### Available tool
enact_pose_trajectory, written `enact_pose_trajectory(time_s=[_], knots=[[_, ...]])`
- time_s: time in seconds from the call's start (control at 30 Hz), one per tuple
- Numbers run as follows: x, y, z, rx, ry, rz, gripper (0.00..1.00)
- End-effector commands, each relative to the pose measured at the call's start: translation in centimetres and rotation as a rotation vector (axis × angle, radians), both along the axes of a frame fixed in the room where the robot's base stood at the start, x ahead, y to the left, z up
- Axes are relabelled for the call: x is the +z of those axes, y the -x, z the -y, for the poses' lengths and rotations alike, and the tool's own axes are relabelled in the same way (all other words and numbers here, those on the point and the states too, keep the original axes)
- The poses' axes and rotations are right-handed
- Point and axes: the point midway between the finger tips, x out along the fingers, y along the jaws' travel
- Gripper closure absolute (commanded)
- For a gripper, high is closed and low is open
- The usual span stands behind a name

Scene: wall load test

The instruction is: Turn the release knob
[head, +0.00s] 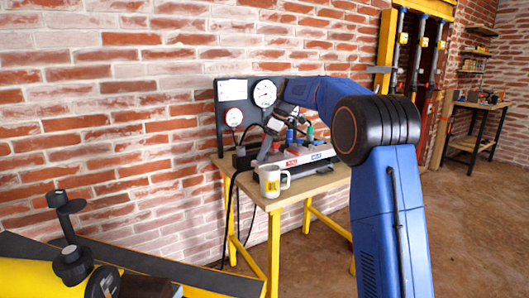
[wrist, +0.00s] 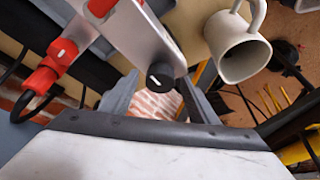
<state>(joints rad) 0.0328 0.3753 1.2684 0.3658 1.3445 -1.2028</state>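A black round knob (wrist: 160,75) with a white line on its face is at the end of a light grey block (wrist: 140,35) in the wrist view. The line lies nearly level, slightly slanted. My gripper (wrist: 157,88) is open, one finger to each side of the knob, with visible gaps between. I cannot tell how far the fingertips reach along it. In the head view my gripper (head: 268,147) is low at the left front of the bench equipment, and I cannot make out the knob there.
A white mug (head: 271,181) stands at the front of the yellow-legged bench (head: 318,186); it is close right of my gripper in the wrist view (wrist: 238,50). Red fittings (wrist: 62,52) are at left. A panel with gauges (head: 264,94) stands behind.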

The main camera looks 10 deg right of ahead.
Motion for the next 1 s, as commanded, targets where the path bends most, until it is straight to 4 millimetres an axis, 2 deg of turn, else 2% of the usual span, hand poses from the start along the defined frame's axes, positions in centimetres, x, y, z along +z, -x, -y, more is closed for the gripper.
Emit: enact_pose_trajectory(time_s=[0.17,0.27,1.0], knots=[[0.3,0.0,0.1,0.0,0.0,0.001,0.46],[1.1,0.2,0.4,0.0,0.0,0.001,0.46],[13.8,2.4,5.2,-0.001,0.0,0.002,0.46]])
